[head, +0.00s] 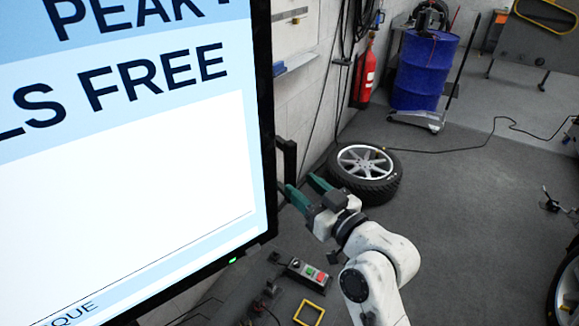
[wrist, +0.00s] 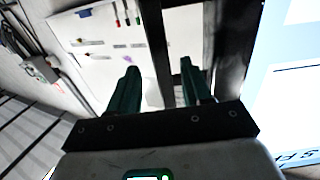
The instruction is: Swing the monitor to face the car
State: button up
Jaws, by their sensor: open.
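The monitor (head: 150,150) fills the left of the head view, its lit screen with large text turned toward my camera. Its black frame and screen also show at the right of the wrist view (wrist: 295,95). A black handle (head: 288,158) sticks out from the monitor's right edge; its bar also shows in the wrist view (wrist: 158,45). My gripper (head: 303,186) is open, with green fingers beside the handle. In the wrist view the bar lies between the fingers (wrist: 158,80); whether they touch it I cannot tell. Only a dark wheel (head: 567,292), possibly the car's, shows at right.
A loose wheel (head: 364,172) lies on the floor by the wall. A red extinguisher (head: 364,74) and a blue drum (head: 425,72) on a dolly stand behind. A control box (head: 307,273) and a yellow frame (head: 309,312) are below my gripper. Floor at centre right is mostly clear, with a cable.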

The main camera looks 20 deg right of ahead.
aim_at(294, 180)
jog(key=p+x, duration=0.1)
jog(key=x, duration=0.6)
jog(key=shift+a+p, duration=0.1)
jog(key=shift+p, duration=0.2)
jog(key=shift+c, duration=0.3)
grip_shut()
